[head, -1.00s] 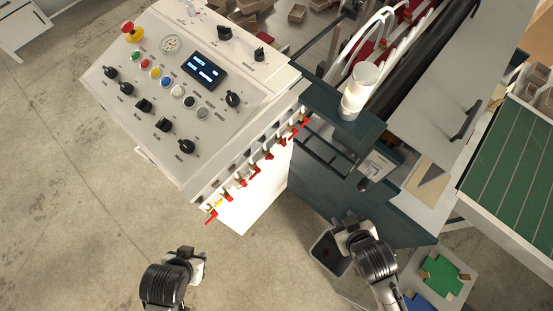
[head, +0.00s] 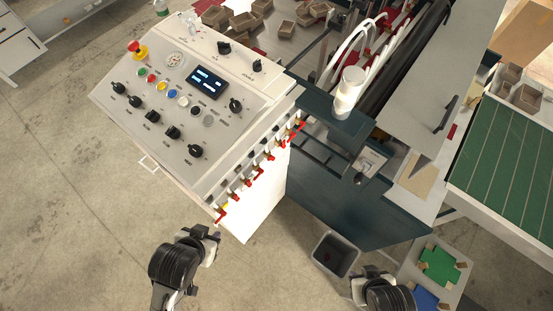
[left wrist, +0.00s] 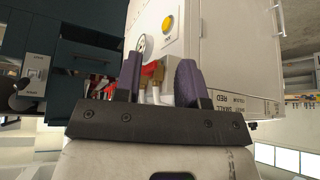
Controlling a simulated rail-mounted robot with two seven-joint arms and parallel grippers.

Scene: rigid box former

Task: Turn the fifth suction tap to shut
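A row of red-handled suction taps (head: 258,168) runs along the side edge of the white control cabinet (head: 130,105). Their handles point in differing directions; the numbering of the taps is not readable. My left gripper (head: 204,236) is just below the near end of the row, apart from it. In the left wrist view its two purple fingers (left wrist: 160,80) are spread open. A red tap handle (left wrist: 152,70) with white hoses shows between and beyond them; I cannot tell whether they touch it. My right gripper (head: 372,274) is low in the head view, its fingers too unclear to read.
A grey bin (head: 335,255) stands on the floor between my grippers. A small table (head: 412,270) with green and blue pieces is at the lower right. The dark machine frame (head: 325,205) stands right of the cabinet. The floor at left is clear.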

